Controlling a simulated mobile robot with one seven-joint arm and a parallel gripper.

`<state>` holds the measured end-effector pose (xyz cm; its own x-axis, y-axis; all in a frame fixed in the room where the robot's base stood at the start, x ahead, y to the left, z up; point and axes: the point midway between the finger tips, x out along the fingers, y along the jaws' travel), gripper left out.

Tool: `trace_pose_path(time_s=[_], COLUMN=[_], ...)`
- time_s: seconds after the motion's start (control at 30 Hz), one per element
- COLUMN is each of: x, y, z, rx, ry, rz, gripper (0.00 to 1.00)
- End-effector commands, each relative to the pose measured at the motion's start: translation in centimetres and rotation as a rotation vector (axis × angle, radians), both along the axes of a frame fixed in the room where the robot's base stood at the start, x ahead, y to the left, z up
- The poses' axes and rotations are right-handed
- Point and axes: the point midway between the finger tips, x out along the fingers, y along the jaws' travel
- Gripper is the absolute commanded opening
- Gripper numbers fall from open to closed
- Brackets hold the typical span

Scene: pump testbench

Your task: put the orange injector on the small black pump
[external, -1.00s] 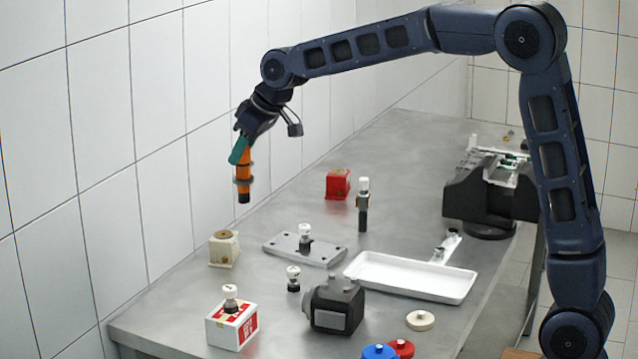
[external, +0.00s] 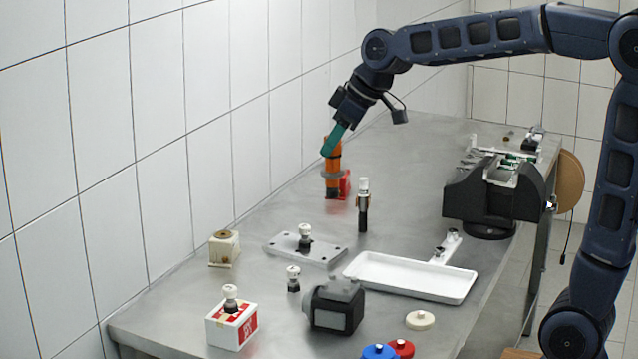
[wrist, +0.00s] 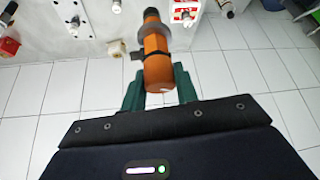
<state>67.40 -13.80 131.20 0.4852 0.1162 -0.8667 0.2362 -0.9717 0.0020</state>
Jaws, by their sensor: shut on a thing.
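My gripper (external: 332,143) has teal fingers and is shut on the orange injector (external: 332,165). The injector hangs upright with its dark tip down, in front of a red block in the external view. I cannot tell how high it is above the table. In the wrist view the injector (wrist: 157,62) sits between the fingers (wrist: 158,88), with a grey collar and its dark tip pointing away. The small black pump (external: 335,305), a dark block with a grey front face, stands near the front middle of the table, well away from the gripper.
A white tray (external: 410,281), a grey plate (external: 280,252), a dark upright injector (external: 362,215) and a red-white box (external: 220,329) stand on the table. The red block (external: 345,184) is partly hidden. A large black machine (external: 487,198) stands at right. The tiled wall (external: 160,120) borders the left.

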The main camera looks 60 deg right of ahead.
Motion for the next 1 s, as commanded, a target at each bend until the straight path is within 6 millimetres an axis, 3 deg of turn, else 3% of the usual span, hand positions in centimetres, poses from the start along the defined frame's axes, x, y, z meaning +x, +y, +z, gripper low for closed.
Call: trace_pose_path(time_s=[0.6, 1.0], x=[0.0, 0.0], y=[0.0, 0.0], z=[-12.7, -16.6], rx=[0.000, 0.001], ry=[0.004, 0.003], rz=[0.000, 0.000], gripper=[0.00, 0.00])
